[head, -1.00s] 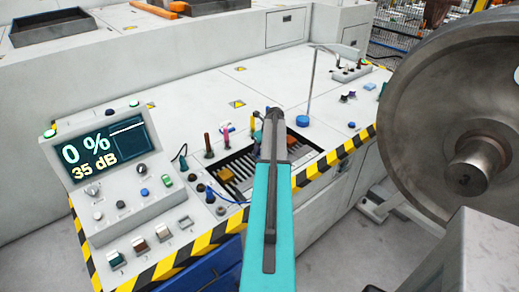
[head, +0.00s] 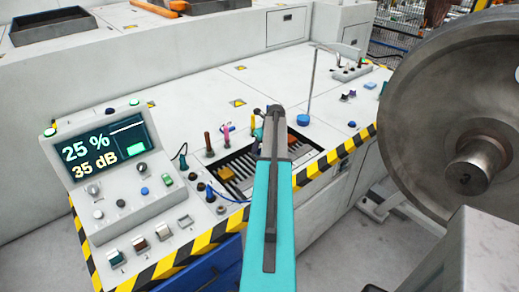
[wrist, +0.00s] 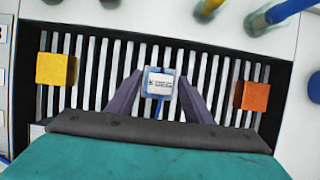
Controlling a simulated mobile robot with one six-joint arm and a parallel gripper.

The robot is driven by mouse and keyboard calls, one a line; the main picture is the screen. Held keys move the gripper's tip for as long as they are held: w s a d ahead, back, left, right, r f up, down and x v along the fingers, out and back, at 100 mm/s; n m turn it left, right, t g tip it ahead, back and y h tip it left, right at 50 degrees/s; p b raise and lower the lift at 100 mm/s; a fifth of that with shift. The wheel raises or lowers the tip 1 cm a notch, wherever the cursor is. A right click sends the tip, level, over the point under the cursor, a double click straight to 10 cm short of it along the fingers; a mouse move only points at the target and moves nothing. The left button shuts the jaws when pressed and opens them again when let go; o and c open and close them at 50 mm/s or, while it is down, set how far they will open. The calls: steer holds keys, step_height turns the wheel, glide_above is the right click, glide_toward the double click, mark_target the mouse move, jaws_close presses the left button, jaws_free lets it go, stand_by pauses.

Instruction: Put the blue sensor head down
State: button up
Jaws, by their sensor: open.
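In the wrist view the blue sensor head (wrist: 158,82), with a white label on top, sits over the slatted grate (wrist: 100,85) between the two fingers of my gripper (wrist: 159,80). The fingers are apart, with a narrow gap on each side of it. A bit of blue shows just below it. Whether it rests fully on the slats cannot be told from above. In the head view my arm covers the fingers and the sensor head; part of the grate (head: 238,170) shows beside it.
A yellow block (wrist: 56,69) lies on the grate's left and an orange block (wrist: 252,96) on its right. Several upright tools stand around the grate. A display panel (head: 103,145) reads 25 % and 35 dB. A large metal wheel (head: 455,110) stands at right.

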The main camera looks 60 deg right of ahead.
steer(key=b+v, duration=0.1)
steer(key=v, duration=1)
steer(key=shift+b, duration=0.4)
steer(key=shift+r, duration=0.2)
